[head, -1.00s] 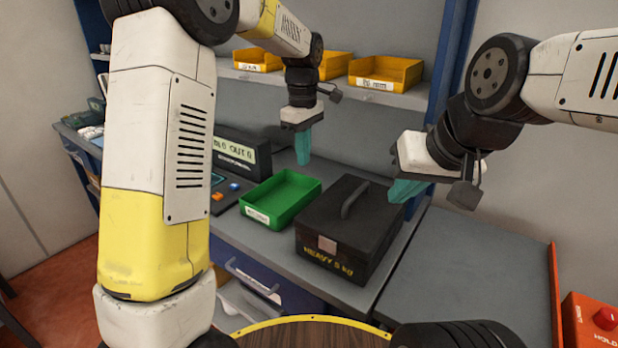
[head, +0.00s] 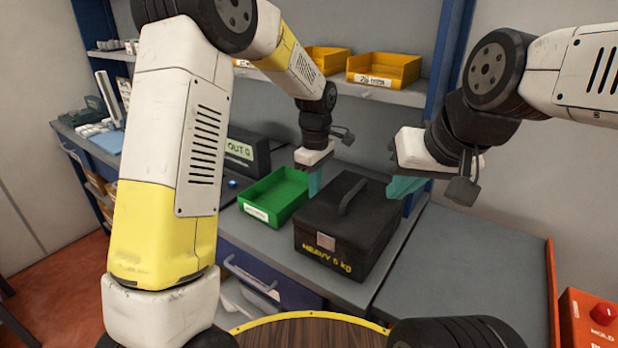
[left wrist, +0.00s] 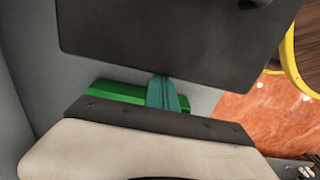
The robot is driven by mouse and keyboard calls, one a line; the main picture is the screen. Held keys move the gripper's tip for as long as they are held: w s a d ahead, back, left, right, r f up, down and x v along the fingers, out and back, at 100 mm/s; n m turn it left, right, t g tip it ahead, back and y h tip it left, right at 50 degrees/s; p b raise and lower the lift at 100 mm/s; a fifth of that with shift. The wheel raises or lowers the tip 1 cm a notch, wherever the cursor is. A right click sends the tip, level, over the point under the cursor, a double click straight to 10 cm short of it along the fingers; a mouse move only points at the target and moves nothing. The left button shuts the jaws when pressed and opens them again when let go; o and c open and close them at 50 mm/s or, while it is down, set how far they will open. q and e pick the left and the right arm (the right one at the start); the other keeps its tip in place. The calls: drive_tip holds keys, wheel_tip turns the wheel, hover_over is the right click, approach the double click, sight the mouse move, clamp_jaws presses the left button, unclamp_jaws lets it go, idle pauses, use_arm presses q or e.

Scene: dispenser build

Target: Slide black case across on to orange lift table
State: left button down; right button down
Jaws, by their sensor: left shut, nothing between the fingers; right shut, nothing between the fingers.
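The black case (head: 345,230) with a top handle and yellow "HEAVY" lettering stands upright on the grey workbench, near its right end. The lift table (head: 470,275) adjoins on the right, with a grey top and an orange right edge. My left gripper (head: 315,184) is shut and empty at the case's back left, beside the green tray; its lower fingertips are partly hidden. In the left wrist view its teal fingers (left wrist: 164,93) point at the dark case (left wrist: 165,38); contact is unclear. My right gripper (head: 403,187) is shut and empty at the case's upper right side.
The green tray (head: 273,198) sits just left of the case. Yellow bins (head: 384,70) stand on the shelf above. A red-orange box with a button (head: 590,318) is at the far right. The lift table's top is clear.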

use_arm(q)
drive_tip(key=shift+d, duration=0.1)
drive_tip(key=s+d, duration=0.8)
drive_tip(key=d, duration=0.4)
drive_tip(key=s+d, duration=0.8)
drive_tip(key=d, duration=0.5)
drive_tip(key=shift+s+d, duration=0.2)
drive_tip(key=shift+s, duration=0.05)
drive_tip(key=shift+w+a, duration=0.1)
